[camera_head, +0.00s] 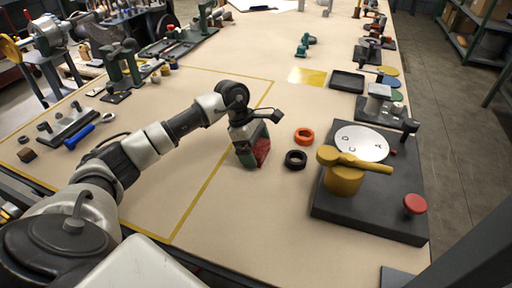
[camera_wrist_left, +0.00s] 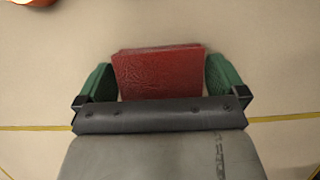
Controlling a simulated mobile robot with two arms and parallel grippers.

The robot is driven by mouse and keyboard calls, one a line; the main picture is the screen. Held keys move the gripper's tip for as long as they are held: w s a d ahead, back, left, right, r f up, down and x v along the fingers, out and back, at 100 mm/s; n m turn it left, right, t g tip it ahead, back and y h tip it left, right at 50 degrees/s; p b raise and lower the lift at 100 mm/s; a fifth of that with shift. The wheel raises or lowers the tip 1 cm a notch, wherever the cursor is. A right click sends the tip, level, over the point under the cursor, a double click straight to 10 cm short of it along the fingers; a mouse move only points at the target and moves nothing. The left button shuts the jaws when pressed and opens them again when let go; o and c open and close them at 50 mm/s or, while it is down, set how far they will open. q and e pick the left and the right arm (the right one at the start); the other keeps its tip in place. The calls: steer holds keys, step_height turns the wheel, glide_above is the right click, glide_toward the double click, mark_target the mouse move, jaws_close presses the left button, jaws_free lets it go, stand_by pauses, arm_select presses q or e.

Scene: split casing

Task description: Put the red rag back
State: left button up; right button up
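The red rag (camera_head: 262,150) is a folded, block-like piece near the middle of the table. It sits between the green fingers of my left gripper (camera_head: 254,152), which points down at the table. In the left wrist view the rag (camera_wrist_left: 158,74) fills the gap between the two fingertips (camera_wrist_left: 161,78), with a finger against each side, and reaches slightly past the tips. The gripper looks shut on it. Whether the rag's lower edge touches the table is hard to tell. My right gripper is not in view.
An orange ring (camera_head: 304,136) and a black ring (camera_head: 296,159) lie just right of the gripper. A dark board (camera_head: 370,219) carries a white disc, a yellow mallet-like piece and a red knob. A yellow square (camera_head: 307,76) and black tray (camera_head: 347,80) lie farther back.

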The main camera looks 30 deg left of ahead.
arm_select(q)
steer(key=shift+r, duration=0.1)
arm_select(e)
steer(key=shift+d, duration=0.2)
arm_select(q)
steer(key=shift+v, duration=1.05)
steer(key=v, duration=1)
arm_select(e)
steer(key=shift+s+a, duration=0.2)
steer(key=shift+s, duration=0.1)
